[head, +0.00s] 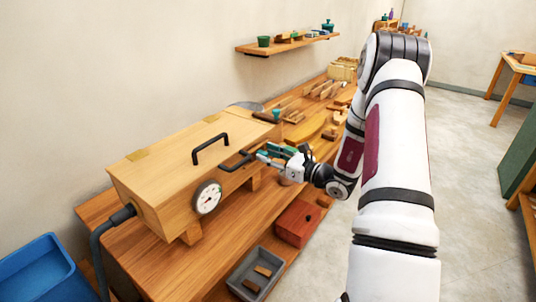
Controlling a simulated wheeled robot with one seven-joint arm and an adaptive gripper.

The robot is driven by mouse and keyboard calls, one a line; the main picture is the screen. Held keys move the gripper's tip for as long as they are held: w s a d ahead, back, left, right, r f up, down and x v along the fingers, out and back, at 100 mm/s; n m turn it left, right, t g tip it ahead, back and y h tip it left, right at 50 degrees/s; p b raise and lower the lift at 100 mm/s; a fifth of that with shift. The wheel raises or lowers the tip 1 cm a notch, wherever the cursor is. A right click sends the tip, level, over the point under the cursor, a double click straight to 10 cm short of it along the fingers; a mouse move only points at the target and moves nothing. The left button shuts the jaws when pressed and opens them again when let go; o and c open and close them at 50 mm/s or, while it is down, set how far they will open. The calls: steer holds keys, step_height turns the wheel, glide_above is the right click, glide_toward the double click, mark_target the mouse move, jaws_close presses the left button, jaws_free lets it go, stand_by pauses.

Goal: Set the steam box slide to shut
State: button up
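The steam box (165,180) is a long, pale wooden box on the workbench, with a round white gauge (207,198) on its front and a black handle (211,147) on its lid. A second black handle (233,163) is on the upper front side, toward the box's right end; I cannot tell whether it belongs to the slide. My gripper (262,156) is at the right end of this handle, its fingertips pointing left. Whether it touches or grips the handle is too small to tell. The slide's position cannot be made out.
A grey tray (252,274) and a red box (297,222) lie at the bench's front. Wooden pieces and tools (310,100) cover the bench's far part. A shelf (285,44) hangs above. A blue bin (38,272) is lower left.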

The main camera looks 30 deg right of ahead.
steer(key=shift+w+a, duration=0.15)
steer(key=shift+w, duration=0.2)
steer(key=shift+c, duration=0.3)
jaws_close()
steer(key=shift+s+a, duration=0.25)
steer(key=shift+a, duration=0.5)
steer(key=shift+s+a, duration=0.25)
steer(key=shift+a, duration=0.5)
steer(key=shift+o, duration=0.3)
jaws_free()
